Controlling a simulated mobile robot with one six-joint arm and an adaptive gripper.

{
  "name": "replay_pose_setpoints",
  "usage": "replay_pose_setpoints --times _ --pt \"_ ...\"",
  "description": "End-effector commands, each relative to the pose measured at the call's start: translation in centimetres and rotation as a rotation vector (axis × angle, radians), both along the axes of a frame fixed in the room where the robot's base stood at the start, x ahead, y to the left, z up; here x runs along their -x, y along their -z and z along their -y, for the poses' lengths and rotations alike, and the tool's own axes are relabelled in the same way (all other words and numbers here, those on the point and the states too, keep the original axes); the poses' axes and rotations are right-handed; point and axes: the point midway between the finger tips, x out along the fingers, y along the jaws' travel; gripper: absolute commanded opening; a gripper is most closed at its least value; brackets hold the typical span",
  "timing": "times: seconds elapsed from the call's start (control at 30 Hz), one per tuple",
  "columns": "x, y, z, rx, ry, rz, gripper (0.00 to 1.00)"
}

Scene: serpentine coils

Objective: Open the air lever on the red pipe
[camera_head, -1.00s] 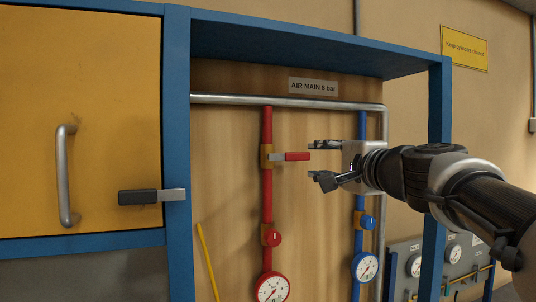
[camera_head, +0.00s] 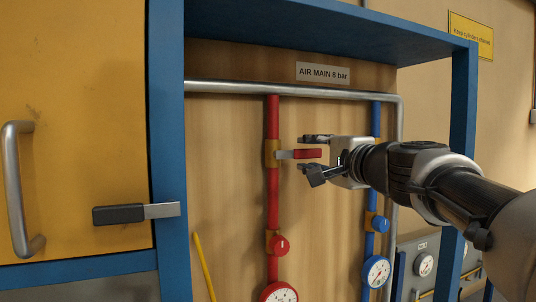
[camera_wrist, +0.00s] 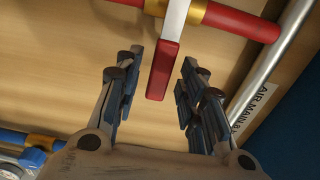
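The red vertical pipe (camera_head: 272,200) runs down the wooden back panel. Its air lever (camera_head: 307,154) has a red handle on a light metal stem at a brass valve body (camera_head: 271,153), and sticks out to the right, across the pipe. My gripper (camera_head: 318,154) is open, to the right of the lever, with its fingertips at the handle's height. In the wrist view the red handle (camera_wrist: 162,70) lies between the two open fingers (camera_wrist: 158,90), with a gap on each side. I see no contact.
A blue pipe (camera_head: 376,120) with its own valve and gauge (camera_head: 376,271) runs behind my gripper. A red knob (camera_head: 280,245) and red gauge (camera_head: 279,293) sit below the lever. A blue frame (camera_head: 168,110) and yellow door (camera_head: 75,120) stand at left.

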Motion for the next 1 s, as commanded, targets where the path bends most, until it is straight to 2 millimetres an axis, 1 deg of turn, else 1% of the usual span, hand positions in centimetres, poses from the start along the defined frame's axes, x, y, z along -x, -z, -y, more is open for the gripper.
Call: replay_pose_setpoints --times 0.03,0.07,0.5,1.0 --pt "-0.01 0.02 0.00 0.000 0.000 0.000 0.31" --pt "-0.01 0.02 0.00 0.000 0.000 0.000 0.29" --pt "-0.01 0.01 -0.01 0.000 0.000 0.000 0.00" --pt "0.00 0.04 -0.01 -0.003 0.000 -0.001 0.00"
